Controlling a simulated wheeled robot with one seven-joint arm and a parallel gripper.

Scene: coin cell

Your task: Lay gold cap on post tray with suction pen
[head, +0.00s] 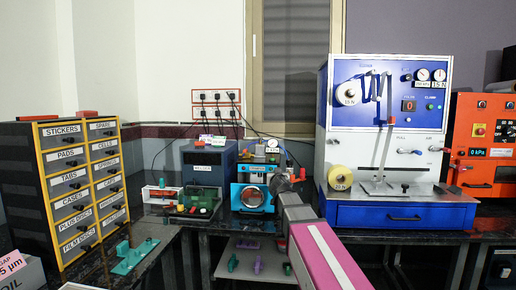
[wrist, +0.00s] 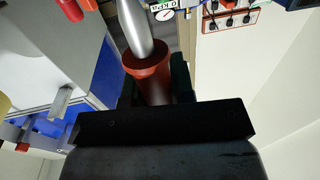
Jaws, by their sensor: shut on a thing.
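My gripper (wrist: 158,88) is shut on a red-brown flanged handle with a silver shaft, which looks like the suction pen (wrist: 148,62). The shaft points away toward the top of the wrist view; its tip is out of frame. In the head view my gripper (head: 283,182) is a dark shape beside the teal-fronted machine (head: 253,198), above the dark bench. The pen cannot be made out there. I cannot pick out the gold cap in either view. I cannot tell which item is the post tray; a teal base with upright pegs (head: 135,257) stands at the left.
A labelled drawer cabinet (head: 80,190) stands at left. A blue-grey box machine (head: 209,168) and a small white rack (head: 161,193) stand mid-bench. A large blue and white press (head: 388,130) and an orange machine (head: 485,140) stand at right. A lower shelf (head: 250,262) holds coloured tools.

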